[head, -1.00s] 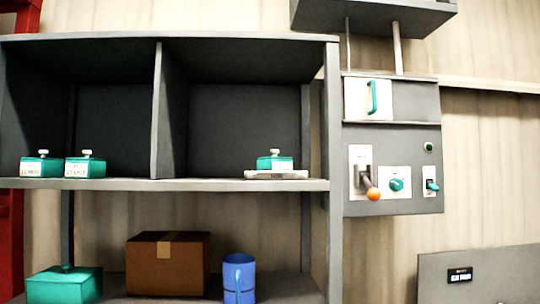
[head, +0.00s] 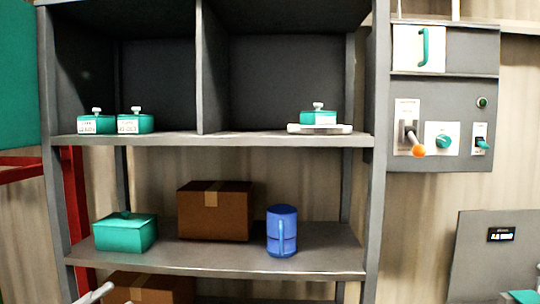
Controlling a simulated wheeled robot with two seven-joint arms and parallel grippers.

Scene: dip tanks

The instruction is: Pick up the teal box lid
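A teal box (head: 125,237) stands on the left of the middle shelf. Smaller teal containers with white knobs and labels are on the upper shelf: two side by side in the left compartment (head: 97,125) (head: 135,124), and one in the right compartment (head: 319,118) on a flat pale base. Neither of my grippers can be made out in the head view.
A cardboard box (head: 212,212) and a blue mug (head: 281,232) stand right of the teal box on the grey shelf (head: 330,258). Another cardboard box (head: 150,287) is below. A pale bar (head: 95,294) shows at the bottom left. A control panel (head: 440,92) is at the right.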

